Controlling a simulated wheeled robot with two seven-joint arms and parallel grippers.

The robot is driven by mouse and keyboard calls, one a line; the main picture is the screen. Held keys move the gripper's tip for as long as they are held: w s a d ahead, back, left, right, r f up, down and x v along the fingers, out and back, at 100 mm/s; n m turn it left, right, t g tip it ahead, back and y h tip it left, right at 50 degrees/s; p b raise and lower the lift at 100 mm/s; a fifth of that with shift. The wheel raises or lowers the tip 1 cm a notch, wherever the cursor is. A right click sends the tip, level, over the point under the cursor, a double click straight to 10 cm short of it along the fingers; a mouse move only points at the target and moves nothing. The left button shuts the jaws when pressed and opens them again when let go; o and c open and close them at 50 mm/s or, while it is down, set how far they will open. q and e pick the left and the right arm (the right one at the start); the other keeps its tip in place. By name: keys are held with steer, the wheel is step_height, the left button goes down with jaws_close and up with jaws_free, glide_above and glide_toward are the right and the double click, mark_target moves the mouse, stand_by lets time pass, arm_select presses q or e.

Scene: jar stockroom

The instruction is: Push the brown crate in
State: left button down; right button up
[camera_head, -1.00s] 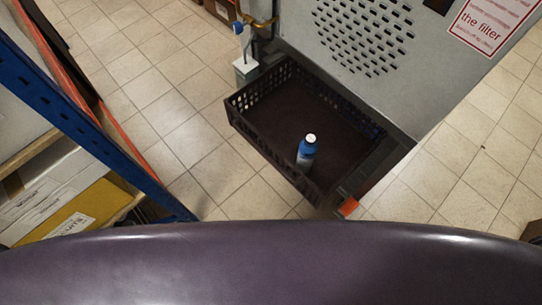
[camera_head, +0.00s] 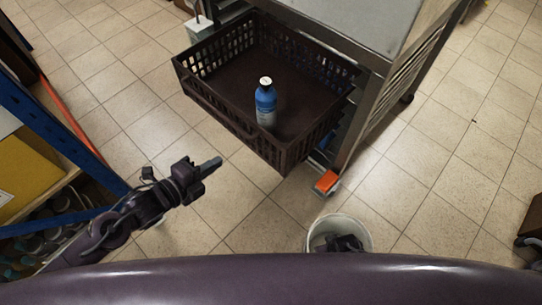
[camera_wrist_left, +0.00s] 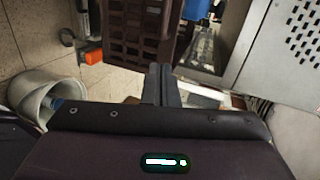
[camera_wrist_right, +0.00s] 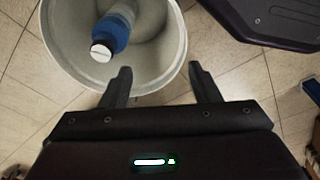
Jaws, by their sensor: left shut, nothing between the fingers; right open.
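The brown crate (camera_head: 222,118) sticks out of the front of a grey metal unit in the head view, with a blue bottle (camera_head: 265,103) standing upright inside it. The crate's lattice wall (camera_wrist_left: 135,35) also shows in the left wrist view, beyond the fingers. My left gripper (camera_head: 212,165) is shut and empty, in front of the crate's near left wall and apart from it in the head view. My right gripper (camera_wrist_right: 160,82) is open and empty, at the rim of a white bucket in the right wrist view.
The white bucket (camera_wrist_right: 52,40) holds a blue bottle (camera_wrist_right: 110,35) with a white cap. The grey unit (camera_head: 345,30) has an orange-tipped foot or caster (camera_head: 326,182) near the crate's corner. A blue-framed shelf (camera_head: 60,135) stands at left.

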arm_select(q)
steer(key=d, duration=0.1)
steer(key=b, duration=0.1)
glide_toward(266, 134)
steer(key=shift+m+h, duration=0.4)
steer(key=x, duration=0.3)
steer(key=f+x, duration=0.1)
steer(key=x, duration=0.1)
steer(key=shift+w+a, duration=0.1)
steer(key=shift+a, duration=0.2)
steer(key=shift+w+d, duration=0.55)
arm_select(e)
steer(key=shift+w+a+r, duration=0.25)
steer(key=shift+w+r, duration=0.15)
steer(key=shift+r, duration=0.4)
steer(key=shift+w+a+r, duration=0.2)
steer(key=shift+w+r, duration=0.15)
steer(key=shift+r, duration=0.4)
